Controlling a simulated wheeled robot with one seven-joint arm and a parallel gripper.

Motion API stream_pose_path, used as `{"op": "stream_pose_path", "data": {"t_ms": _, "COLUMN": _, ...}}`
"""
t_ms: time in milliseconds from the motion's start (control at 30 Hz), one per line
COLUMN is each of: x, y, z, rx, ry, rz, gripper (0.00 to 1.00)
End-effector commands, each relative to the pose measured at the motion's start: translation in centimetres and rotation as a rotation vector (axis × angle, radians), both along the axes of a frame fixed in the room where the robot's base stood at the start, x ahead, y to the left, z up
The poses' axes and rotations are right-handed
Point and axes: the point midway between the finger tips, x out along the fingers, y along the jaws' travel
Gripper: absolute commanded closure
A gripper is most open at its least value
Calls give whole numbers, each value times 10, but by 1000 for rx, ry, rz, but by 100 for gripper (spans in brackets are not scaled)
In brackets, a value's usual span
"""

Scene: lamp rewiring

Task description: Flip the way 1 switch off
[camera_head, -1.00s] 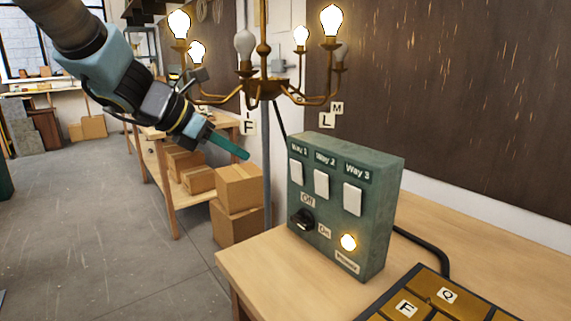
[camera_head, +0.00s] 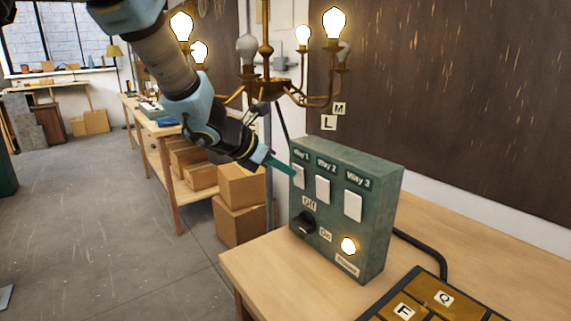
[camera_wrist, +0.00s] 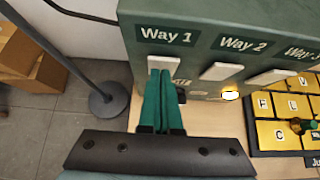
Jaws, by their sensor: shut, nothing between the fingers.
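The green switch box (camera_head: 345,212) stands on the wooden bench with three white switches under the labels Way 1, Way 2 and Way 3. The Way 1 switch (camera_head: 298,177) is the leftmost; it also shows in the wrist view (camera_wrist: 161,62), partly covered by my fingertips. My gripper (camera_head: 290,170) is shut and empty, with its teal fingers pointing at the Way 1 switch. In the wrist view its tips (camera_wrist: 162,76) are right at that switch; whether they touch it I cannot tell. The Way 2 switch (camera_head: 322,190) and Way 3 switch (camera_head: 353,206) are to the right.
A brass chandelier (camera_head: 266,68) hangs above, with several bulbs lit and others grey. A black knob (camera_head: 303,223) and a glowing power lamp (camera_head: 348,245) are lower on the box. A lettered tray (camera_head: 430,297) lies at the front right. Cardboard boxes (camera_head: 240,205) stand left.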

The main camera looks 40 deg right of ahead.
Motion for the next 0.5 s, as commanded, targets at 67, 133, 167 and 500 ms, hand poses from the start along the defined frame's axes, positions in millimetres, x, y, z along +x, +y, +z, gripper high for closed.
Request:
{"op": "stream_pose_path", "data": {"t_ms": 67, "x": 0, "y": -2, "z": 0, "rx": 1, "ry": 0, "rz": 0, "gripper": 100}}
{"op": "stream_pose_path", "data": {"t_ms": 133, "x": 0, "y": -2, "z": 0, "rx": 1, "ry": 0, "rz": 0, "gripper": 100}}
{"op": "stream_pose_path", "data": {"t_ms": 167, "x": 0, "y": -2, "z": 0, "rx": 0, "ry": 0, "rz": 0, "gripper": 100}}
{"op": "stream_pose_path", "data": {"t_ms": 500, "x": -1, "y": -10, "z": 3, "rx": -1, "ry": 0, "rz": 0, "gripper": 100}}
